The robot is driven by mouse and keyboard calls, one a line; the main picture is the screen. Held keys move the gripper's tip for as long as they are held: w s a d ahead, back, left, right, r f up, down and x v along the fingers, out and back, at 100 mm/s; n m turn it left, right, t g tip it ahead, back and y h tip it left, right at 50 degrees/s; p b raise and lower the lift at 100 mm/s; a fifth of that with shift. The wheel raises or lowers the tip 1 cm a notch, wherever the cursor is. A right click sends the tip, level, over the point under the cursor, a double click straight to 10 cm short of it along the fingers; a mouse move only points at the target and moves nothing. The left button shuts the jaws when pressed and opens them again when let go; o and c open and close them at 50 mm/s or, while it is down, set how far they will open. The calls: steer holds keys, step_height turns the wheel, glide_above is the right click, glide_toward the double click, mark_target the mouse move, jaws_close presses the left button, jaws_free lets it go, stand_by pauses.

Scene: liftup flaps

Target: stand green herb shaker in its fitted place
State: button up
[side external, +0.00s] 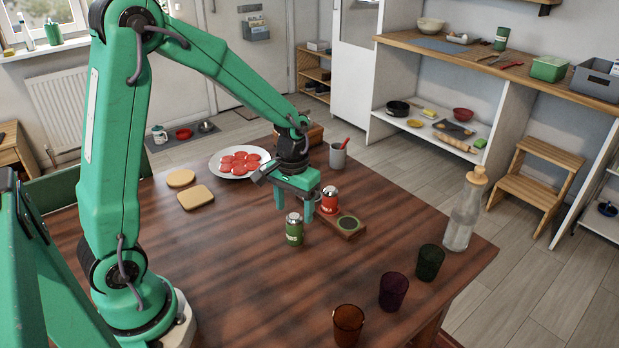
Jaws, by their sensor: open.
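The green herb shaker (294,232) stands upright on the wooden table, with a silver cap on top. The wooden holder (346,230) lies to its right, with a round green-rimmed place (349,223) that is empty. A red shaker (330,202) with a silver cap stands upright at the holder's far end. My gripper (294,208) is open and points down, its fingertips close to the green shaker's cap. One finger shows to each side of the cap. I cannot tell from this view whether the fingers are directly over the shaker or a little behind it.
The red shaker is close to my gripper's right finger. A grey mug (337,157) and a plate of red slices (238,162) are behind. Orange, purple and green glasses (430,262) and a corked bottle (464,215) stand at the right. The table's front middle is clear.

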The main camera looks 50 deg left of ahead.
mark_target(294, 226)
steer(key=shift+f, duration=0.7)
steer(key=shift+f, duration=0.1)
steer(key=shift+f, duration=2.5)
steer(key=c, duration=1.1)
steer(key=shift+r, duration=0.15)
